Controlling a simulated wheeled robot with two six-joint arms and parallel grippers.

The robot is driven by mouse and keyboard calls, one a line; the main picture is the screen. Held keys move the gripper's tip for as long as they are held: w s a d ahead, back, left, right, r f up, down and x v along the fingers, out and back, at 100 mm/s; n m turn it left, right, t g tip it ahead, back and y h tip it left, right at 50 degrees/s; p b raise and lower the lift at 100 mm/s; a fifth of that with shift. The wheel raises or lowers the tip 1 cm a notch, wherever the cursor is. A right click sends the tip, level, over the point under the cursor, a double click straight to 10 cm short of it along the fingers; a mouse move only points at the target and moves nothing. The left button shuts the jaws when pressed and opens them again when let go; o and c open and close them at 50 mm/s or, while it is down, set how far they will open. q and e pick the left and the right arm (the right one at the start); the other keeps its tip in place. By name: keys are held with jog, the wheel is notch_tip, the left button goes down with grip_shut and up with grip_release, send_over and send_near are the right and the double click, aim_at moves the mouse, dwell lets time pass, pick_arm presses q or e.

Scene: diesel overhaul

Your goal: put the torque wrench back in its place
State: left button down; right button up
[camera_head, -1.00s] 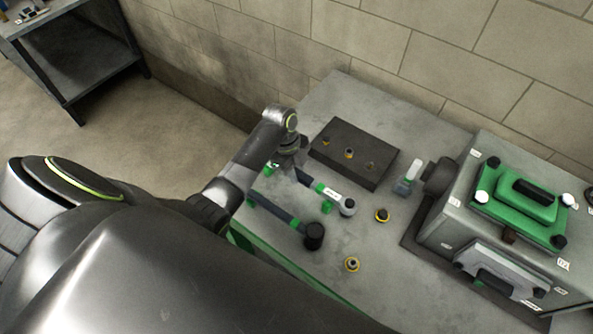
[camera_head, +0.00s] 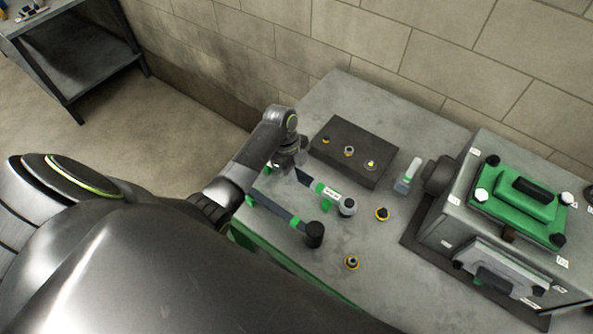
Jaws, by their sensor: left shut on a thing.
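The torque wrench (camera_head: 327,192) has a dark handle, a green band, a pale labelled section and a round grey head. It lies low over the grey bench top, its head pointing right; whether it touches the bench I cannot tell. My left gripper (camera_head: 290,167) reaches down from above and is shut on the wrench's handle, partly hiding it. A second long tool with a black head (camera_head: 314,235) lies on the bench in front, roughly parallel to the wrench. My right gripper is out of view.
A dark block (camera_head: 353,151) holding several small yellow-ringed parts lies behind the wrench. Two similar loose parts sit on the bench, one near the wrench head (camera_head: 382,214), one nearer the front (camera_head: 352,262). A grey engine unit with a green cover (camera_head: 520,200) stands at right.

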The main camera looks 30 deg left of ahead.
pick_arm(q)
jog(key=shift+f+b, duration=0.45)
jog(key=shift+f, duration=0.35)
jog(key=c, duration=1.3)
grip_release()
jog(key=shift+r, duration=0.1)
jog(key=shift+c, duration=0.2)
jog(key=shift+o, duration=0.7)
